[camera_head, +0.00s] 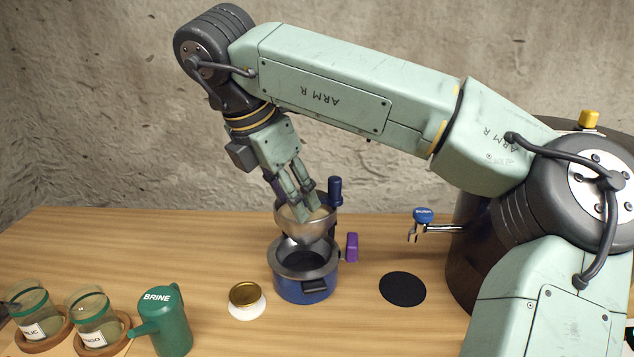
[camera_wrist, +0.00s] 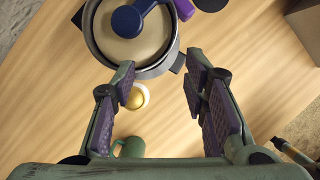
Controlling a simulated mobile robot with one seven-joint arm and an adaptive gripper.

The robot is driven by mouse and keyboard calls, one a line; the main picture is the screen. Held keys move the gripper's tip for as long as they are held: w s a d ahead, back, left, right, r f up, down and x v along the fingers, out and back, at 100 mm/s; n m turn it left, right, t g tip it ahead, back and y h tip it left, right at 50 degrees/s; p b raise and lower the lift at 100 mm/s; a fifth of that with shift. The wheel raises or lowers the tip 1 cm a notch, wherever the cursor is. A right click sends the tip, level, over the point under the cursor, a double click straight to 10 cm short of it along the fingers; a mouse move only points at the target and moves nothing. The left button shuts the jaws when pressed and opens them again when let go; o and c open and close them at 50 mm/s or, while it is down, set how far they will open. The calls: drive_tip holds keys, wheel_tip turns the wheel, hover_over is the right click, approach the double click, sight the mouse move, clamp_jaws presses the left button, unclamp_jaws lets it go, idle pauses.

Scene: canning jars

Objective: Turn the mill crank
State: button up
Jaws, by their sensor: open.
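The mill stands mid-table in the head view, with a silver funnel hopper (camera_head: 300,229) above a blue base (camera_head: 303,288). Its crank has an upright dark blue knob (camera_head: 335,189) at the hopper's far right side. A purple handle (camera_head: 352,247) sticks out on the mill's right. My gripper (camera_head: 308,212) is open and empty, pointing down in front of the hopper opening, left of the knob.
A black round mat (camera_head: 402,289) lies right of the mill. A dark vessel with a blue-handled tap (camera_head: 424,215) stands further right.

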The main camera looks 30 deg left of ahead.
drive_tip(key=s, duration=0.2)
drive_tip(key=shift+s+a, duration=0.35)
idle(0.4)
